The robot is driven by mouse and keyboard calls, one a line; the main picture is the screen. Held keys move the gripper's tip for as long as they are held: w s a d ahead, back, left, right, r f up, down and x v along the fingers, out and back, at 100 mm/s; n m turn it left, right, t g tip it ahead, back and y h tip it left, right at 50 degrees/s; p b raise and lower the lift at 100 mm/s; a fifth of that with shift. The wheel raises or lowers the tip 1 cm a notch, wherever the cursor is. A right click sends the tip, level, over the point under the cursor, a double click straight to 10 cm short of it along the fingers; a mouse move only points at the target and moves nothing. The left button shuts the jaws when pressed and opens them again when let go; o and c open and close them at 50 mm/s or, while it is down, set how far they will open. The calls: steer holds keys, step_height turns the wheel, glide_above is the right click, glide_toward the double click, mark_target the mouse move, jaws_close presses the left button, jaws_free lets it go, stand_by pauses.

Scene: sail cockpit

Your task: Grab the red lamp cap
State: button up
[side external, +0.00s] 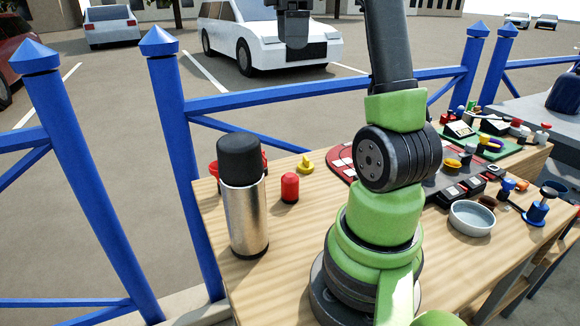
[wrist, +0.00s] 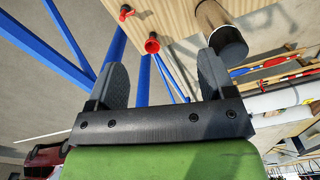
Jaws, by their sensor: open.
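A small red domed cap (side external: 290,187), which looks like the lamp cap, stands upright on the wooden table in the side view, right of a steel flask (side external: 243,215). Another red thing (side external: 214,170) is partly hidden behind the flask. The wrist view shows a red round piece (wrist: 152,46) near the table edge and a smaller red piece (wrist: 126,13); I cannot tell which is the cap. My gripper (wrist: 162,62) is open and empty, its fingers apart. In the side view its dark end (side external: 293,30) is high above the table, at the top edge.
A yellow piece (side external: 305,164) lies behind the cap. A grey bowl (side external: 472,217), a blue-topped piece (side external: 537,209) and several small parts crowd the table's right side. A blue railing (side external: 330,97) runs behind. Bare wood (side external: 290,240) lies in front of the cap.

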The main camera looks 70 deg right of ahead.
glide_toward(290, 186)
steer(key=f, duration=0.2)
steer(key=d+f, duration=0.1)
steer(key=f, duration=0.1)
steer(key=d+f, duration=0.1)
steer(key=f, duration=0.1)
steer(key=shift+w, duration=0.15)
steer(key=shift+w+a+f, duration=0.1)
steer(key=shift+f, duration=2.7)
steer(key=shift+c, duration=0.4)
steer(key=c, duration=0.9)
